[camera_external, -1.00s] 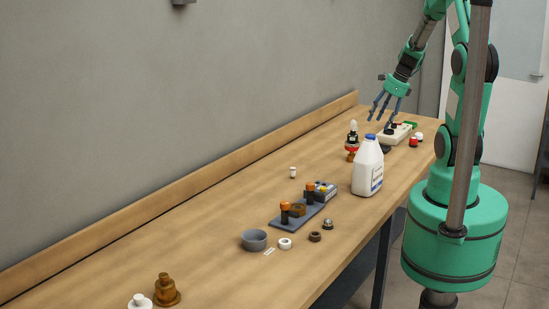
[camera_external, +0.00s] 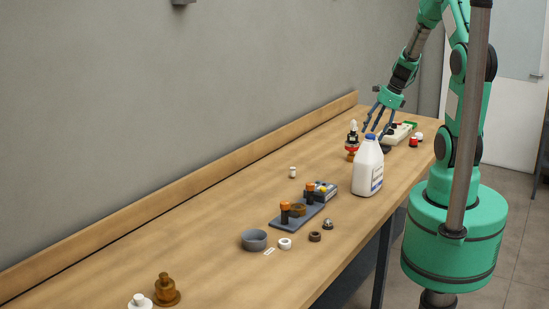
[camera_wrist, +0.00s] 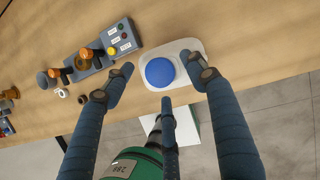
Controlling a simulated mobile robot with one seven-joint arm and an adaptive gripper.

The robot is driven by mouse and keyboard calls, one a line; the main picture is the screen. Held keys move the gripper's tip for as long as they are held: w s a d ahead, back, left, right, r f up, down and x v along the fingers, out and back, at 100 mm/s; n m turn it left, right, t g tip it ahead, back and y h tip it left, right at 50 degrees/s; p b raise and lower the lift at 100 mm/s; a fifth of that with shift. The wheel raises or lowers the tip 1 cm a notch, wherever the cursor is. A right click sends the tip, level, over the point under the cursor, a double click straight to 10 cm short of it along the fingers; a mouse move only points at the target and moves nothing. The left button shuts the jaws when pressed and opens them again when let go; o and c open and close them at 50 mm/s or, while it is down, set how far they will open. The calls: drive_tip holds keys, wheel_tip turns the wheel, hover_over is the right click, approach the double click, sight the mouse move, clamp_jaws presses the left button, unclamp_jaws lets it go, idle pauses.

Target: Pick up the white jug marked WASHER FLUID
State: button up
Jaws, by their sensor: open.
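The white jug (camera_external: 367,170) with a blue cap stands upright on the wooden bench, near its front edge, in the external view. Its label partly shows, too small to read. In the wrist view I look down on the jug (camera_wrist: 188,52), with its round blue cap (camera_wrist: 160,72) near the middle. My gripper (camera_external: 375,132) is open just above the jug, its fingers pointing down around the cap's height. In the wrist view my gripper's fingers (camera_wrist: 166,85) are spread around the near side of the cap. I cannot tell whether any finger touches the jug.
A grey block with orange-topped posts (camera_external: 304,208) lies left of the jug.

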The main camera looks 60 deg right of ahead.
drive_tip(key=shift+x, duration=1.05)
drive_tip(key=shift+a, duration=0.1)
clamp_jaws()
